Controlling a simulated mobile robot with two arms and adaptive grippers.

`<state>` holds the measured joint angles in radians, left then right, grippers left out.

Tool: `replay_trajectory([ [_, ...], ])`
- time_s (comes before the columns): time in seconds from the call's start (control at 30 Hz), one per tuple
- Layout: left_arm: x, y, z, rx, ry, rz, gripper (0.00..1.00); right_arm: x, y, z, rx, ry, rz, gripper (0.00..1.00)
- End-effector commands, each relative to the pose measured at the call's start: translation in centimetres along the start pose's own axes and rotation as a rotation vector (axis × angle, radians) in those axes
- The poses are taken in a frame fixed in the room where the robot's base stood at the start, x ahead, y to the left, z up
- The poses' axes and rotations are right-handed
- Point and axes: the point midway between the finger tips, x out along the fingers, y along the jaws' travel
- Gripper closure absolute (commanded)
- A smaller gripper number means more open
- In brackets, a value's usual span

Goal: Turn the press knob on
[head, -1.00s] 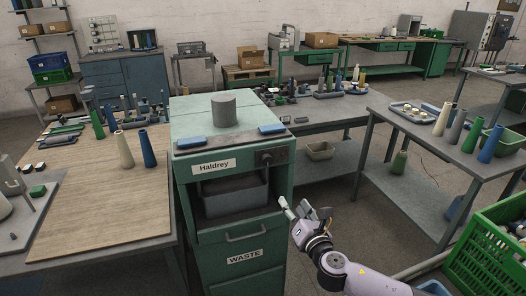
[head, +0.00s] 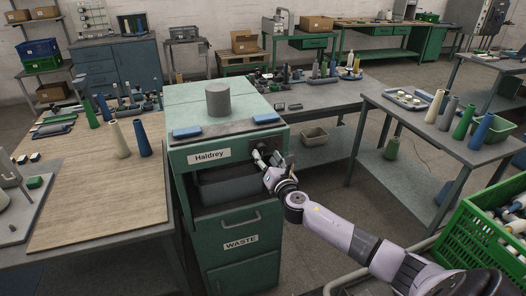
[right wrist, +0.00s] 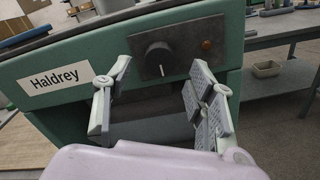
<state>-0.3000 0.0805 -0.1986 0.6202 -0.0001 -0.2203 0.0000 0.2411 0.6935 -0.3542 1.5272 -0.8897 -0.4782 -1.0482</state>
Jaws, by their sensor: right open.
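The press is a green cabinet labelled Haldrey (head: 209,156) with a grey cylinder on top. Its black round knob (right wrist: 159,59) sits on a dark panel on the cabinet front, and a white mark on it points down. A small orange-brown lamp (right wrist: 207,45) is to the knob's right. My right gripper (head: 268,158) is at the upper right of the cabinet front. In the right wrist view its open, empty fingers (right wrist: 154,98) are spread below and to either side of the knob, with no visible contact. In the head view the gripper hides the knob. My left gripper is not in view.
An open grey bin (head: 235,187) sits in the cabinet below the panel, above the WASTE drawer (head: 241,243). A wooden table (head: 90,195) with cones adjoins at left. A grey table (head: 420,120) and green crate (head: 485,225) stand at right.

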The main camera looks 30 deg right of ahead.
Motion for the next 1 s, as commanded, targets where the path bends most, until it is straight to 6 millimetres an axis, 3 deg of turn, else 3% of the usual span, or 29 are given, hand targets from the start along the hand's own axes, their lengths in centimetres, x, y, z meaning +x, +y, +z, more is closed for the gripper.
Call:
replay_trajectory([
  [0.23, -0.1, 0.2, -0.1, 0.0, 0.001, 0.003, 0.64, 2.9, 0.0, 0.0, 0.001, 0.0, 0.0, 0.49],
  [0.67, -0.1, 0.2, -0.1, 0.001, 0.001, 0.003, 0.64, 3.5, 0.0, -0.1, 0.001, 0.001, 0.0, 0.49],
  [1.0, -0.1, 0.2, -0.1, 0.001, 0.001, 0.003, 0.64, 3.5, 0.0, 0.0, 0.001, 0.001, 0.0, 0.72],
])
